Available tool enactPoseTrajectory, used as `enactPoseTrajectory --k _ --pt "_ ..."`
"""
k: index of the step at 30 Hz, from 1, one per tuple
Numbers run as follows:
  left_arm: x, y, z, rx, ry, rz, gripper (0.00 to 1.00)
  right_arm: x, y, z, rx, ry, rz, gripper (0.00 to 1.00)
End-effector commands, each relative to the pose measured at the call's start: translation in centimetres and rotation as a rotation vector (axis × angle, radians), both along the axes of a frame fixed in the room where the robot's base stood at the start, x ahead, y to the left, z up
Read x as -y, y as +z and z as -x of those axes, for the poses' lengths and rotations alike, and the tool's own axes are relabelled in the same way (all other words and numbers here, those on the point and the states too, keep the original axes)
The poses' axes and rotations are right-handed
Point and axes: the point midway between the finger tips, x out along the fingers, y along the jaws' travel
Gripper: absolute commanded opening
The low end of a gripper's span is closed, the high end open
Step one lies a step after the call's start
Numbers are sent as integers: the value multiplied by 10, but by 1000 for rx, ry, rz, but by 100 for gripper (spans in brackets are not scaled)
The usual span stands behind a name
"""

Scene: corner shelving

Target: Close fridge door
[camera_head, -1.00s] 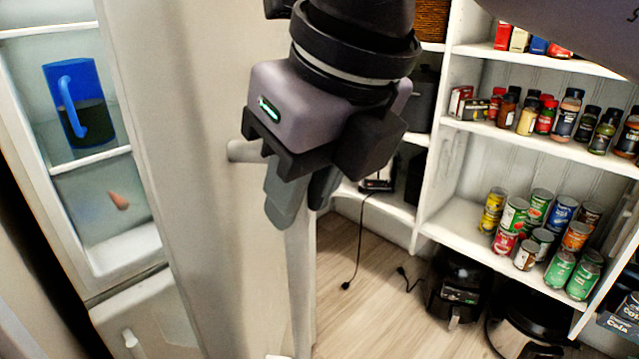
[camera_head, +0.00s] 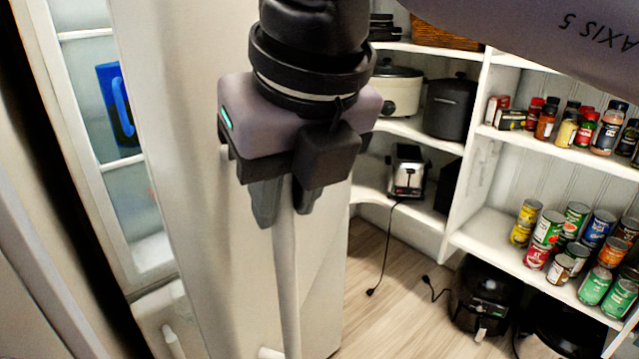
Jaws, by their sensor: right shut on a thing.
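The fridge door (camera_head: 190,200) is a tall white panel standing ajar in the middle left of the head view. Its long vertical handle (camera_head: 287,290) is a pale bar on the outer face. My right gripper (camera_head: 284,205) points down with its fingers on either side of the handle, shut on it. To the left, a narrow strip of the fridge inside (camera_head: 85,85) shows through the gap, with white-edged shelves. The door hides the rest of the inside. My left gripper is not in view.
A blue pitcher (camera_head: 118,105) stands on a fridge shelf, partly hidden by the door. At right, white corner shelves (camera_head: 463,238) hold cans, spice jars, a toaster (camera_head: 408,172) and pots. An air fryer (camera_head: 482,300) stands on the wooden floor (camera_head: 385,300), which has some clear room.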

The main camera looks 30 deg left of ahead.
Motion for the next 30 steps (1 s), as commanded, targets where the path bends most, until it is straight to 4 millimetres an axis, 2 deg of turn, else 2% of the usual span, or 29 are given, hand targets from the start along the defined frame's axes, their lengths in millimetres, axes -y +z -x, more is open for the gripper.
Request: enactPoseTrajectory --k 10,11,12,22,30 --pt "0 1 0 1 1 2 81 0 1 0 0 -3 0 0" --pt "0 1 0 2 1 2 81 0 1 0 0 -3 0 38" --pt "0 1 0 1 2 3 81 0 1 0 0 -3 0 48" --pt "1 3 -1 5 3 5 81 1 3 0 1 -2 -1 48" --pt "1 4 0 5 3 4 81 14 40 8 2 -4 -2 48"
